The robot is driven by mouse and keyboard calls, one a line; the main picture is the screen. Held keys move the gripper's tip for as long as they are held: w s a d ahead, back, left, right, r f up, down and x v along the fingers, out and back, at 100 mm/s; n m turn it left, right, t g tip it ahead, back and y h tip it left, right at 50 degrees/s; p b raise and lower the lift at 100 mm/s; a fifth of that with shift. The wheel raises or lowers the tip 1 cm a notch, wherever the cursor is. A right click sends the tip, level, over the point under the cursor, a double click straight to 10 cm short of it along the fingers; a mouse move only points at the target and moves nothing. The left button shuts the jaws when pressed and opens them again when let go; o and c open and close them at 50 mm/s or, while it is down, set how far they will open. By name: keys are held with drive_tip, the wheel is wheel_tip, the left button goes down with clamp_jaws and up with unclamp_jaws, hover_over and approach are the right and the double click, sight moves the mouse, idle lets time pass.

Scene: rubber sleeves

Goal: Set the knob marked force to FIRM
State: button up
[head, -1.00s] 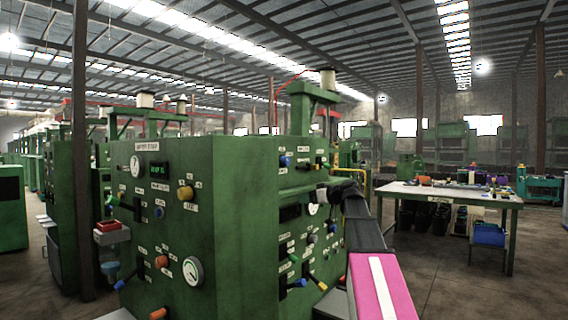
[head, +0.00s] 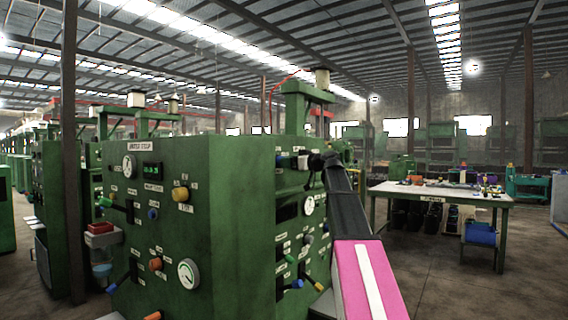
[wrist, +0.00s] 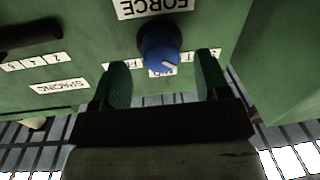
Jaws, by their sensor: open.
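The force knob (wrist: 160,45) is round and blue with a white pointer line, under a white FORCE label (wrist: 153,6) in the wrist view. The pointer slants toward the lower right of the picture. Small position labels sit around it, partly covered by the knob and my fingers; I cannot read them fully. My gripper (wrist: 162,74) is open, with one green finger on each side of the knob and gaps to it. In the head view a blue knob (head: 279,161) shows on the machine's right face, left of my dark arm end.
The green machine (head: 200,220) carries several other knobs, levers and gauges close by.

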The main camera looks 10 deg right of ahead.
drive_tip(key=shift+x, duration=1.45)
drive_tip(key=c, duration=0.9)
